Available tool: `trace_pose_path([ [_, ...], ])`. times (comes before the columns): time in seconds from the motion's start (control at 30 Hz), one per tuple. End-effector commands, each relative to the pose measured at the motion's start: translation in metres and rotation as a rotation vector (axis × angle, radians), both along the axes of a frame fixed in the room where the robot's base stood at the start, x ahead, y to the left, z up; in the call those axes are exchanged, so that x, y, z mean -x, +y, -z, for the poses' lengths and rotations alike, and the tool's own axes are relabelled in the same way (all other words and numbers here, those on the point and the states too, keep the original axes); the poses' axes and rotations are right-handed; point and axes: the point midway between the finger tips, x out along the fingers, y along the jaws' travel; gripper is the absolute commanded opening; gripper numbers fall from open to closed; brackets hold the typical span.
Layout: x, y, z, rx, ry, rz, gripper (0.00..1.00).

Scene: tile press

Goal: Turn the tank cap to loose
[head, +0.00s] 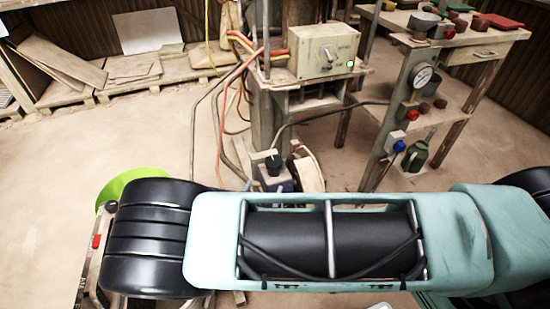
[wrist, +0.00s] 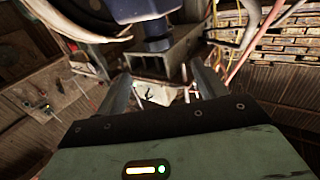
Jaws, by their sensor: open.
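In the head view a small pump or tank unit (head: 275,180) stands at the foot of the press column, partly hidden behind my arm. A black knob-like part (head: 273,164) on its top may be the tank cap; I cannot read any marking on it. In the wrist view my gripper (wrist: 163,88) is open, with its two grey fingers apart and nothing visibly held between them. A large grey-blue rounded body with a dark blue part (wrist: 155,45) is close above the fingers. I cannot tell whether the cap shows there. The head view does not show my fingertips.
The press (head: 325,52) with its control box stands behind the unit. A pressure gauge (head: 422,76) is on a post at the right, beside a workbench (head: 480,40). Hoses hang at the press's left. Pallets with boards lie at the back left; floor between is clear.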

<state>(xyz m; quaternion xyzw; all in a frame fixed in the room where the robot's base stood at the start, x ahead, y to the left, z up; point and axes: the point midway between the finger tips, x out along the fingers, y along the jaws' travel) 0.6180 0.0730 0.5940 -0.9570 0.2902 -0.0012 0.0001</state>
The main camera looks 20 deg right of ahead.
Motion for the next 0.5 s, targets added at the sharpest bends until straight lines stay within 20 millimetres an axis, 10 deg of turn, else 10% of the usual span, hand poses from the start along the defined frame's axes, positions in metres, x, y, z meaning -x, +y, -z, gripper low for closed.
trace_pose_path([
  [0.5, -0.088, -0.06, 0.0, 0.001, 0.001, 0.001, 0.7],
])
